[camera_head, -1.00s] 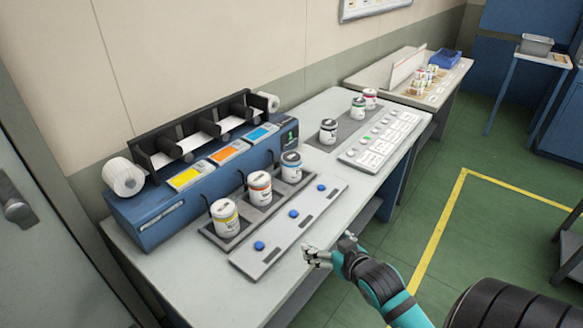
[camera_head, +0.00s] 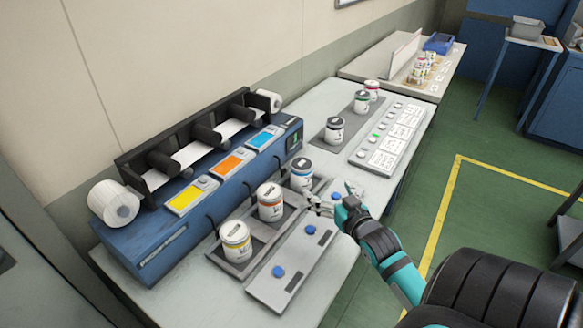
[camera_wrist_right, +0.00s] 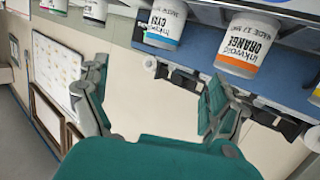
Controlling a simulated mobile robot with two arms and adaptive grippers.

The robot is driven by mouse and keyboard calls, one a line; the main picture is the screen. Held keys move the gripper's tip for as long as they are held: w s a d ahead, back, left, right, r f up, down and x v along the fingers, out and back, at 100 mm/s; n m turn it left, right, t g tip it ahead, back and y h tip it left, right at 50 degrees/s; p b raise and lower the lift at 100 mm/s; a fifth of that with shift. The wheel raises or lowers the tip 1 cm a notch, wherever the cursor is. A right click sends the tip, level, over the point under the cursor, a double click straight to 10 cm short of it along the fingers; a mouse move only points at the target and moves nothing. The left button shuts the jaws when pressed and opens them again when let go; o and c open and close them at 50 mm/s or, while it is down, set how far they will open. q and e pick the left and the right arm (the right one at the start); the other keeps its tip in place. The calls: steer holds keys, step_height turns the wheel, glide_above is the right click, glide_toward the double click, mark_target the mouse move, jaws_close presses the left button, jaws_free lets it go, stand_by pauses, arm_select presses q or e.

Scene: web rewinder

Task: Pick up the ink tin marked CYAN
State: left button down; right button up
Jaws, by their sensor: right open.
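The CYAN ink tin (camera_head: 301,175) is white with a dark lid and a blue band. It stands upright at the far end of a row of three tins in a grey tray. In the right wrist view the tin (camera_wrist_right: 166,24) shows its CYAN label upside down at the top. My right gripper (camera_head: 330,198) is open and empty, just to the right of the tin and apart from it. In the wrist view its fingers (camera_wrist_right: 158,90) are spread, with the tin beyond them. My left gripper is not in view.
The orange tin (camera_head: 270,202) stands beside the cyan one, and the yellow tin (camera_head: 236,241) is nearest. A strip with blue buttons (camera_head: 310,230) lies in front of the tray. The blue machine (camera_head: 160,240) stands behind. Further tins (camera_head: 334,130) stand at the back.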

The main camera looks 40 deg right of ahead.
glide_toward(305, 167)
steer(key=w, duration=0.2)
steer(key=x, duration=0.3)
steer(key=p+x, duration=0.1)
steer(key=x, duration=0.1)
steer(key=shift+s+d+f, duration=0.2)
steer(key=shift+d+f, duration=0.15)
steer(key=shift+w, duration=0.15)
steer(key=shift+w+d, duration=0.15)
steer(key=shift+w, duration=0.25)
steer(key=x, duration=0.4)
steer(key=shift+w+p, duration=0.2)
steer(key=shift+p, duration=0.15)
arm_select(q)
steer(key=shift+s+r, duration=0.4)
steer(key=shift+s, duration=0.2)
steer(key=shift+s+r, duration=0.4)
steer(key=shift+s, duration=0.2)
